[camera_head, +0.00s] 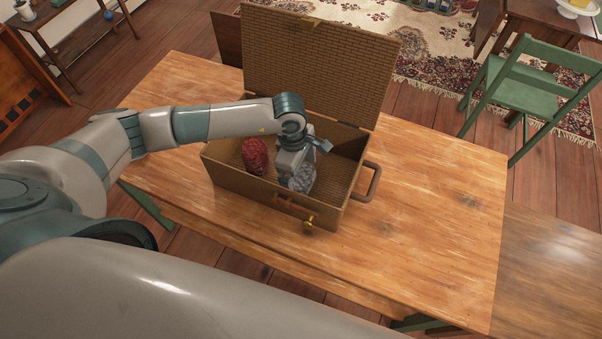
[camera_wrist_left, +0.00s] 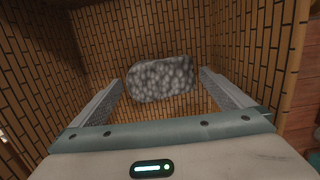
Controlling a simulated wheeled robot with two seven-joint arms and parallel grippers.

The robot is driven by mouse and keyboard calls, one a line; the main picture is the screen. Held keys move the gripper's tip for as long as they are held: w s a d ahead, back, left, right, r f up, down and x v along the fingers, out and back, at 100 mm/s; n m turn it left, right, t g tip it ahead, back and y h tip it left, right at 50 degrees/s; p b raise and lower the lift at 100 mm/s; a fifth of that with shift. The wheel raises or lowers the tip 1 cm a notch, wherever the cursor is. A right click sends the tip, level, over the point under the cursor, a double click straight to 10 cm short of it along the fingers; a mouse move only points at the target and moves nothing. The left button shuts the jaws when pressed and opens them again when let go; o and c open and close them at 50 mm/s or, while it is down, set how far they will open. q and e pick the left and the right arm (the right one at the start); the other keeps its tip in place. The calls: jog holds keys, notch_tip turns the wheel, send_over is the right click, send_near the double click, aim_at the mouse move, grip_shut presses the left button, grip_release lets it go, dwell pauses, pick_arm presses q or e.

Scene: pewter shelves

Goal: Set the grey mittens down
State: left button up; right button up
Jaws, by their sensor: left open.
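The grey mittens (camera_head: 301,181) are a knobbly grey bundle inside an open wicker basket (camera_head: 245,185). They also show in the left wrist view (camera_wrist_left: 161,79), lying between and beyond the fingers, with the basket's woven floor and walls around them. My left gripper (camera_head: 299,165) reaches down into the basket right above the mittens. In the left wrist view its two fingers (camera_wrist_left: 160,95) are spread wide, one on each side of the mittens. In the head view the gripper covers the upper part of the mittens. My right gripper is not in view.
A dark red knitted bundle (camera_head: 255,156) lies in the left part of the basket. The raised lid (camera_head: 318,62) stands behind. The basket rests on a wooden table (camera_head: 430,215) with free room to the right. A green chair (camera_head: 530,90) stands beyond.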

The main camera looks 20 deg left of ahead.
pick_arm(q)
jog(key=shift+r, duration=0.1)
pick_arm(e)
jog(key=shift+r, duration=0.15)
pick_arm(q)
jog(key=shift+r, duration=0.45)
jog(key=r+b, duration=0.1)
jog(key=r, duration=0.3)
jog(key=a+r+b, duration=0.1)
jog(key=r, duration=0.1)
jog(key=shift+w+r+b, duration=0.1)
jog(key=shift+r+b, duration=0.2)
jog(key=shift+r, duration=0.05)
notch_tip(320, 180, up, 4)
jog(key=r+b, duration=0.1)
send_over(298, 176)
jog(key=shift+a+f, duration=0.25)
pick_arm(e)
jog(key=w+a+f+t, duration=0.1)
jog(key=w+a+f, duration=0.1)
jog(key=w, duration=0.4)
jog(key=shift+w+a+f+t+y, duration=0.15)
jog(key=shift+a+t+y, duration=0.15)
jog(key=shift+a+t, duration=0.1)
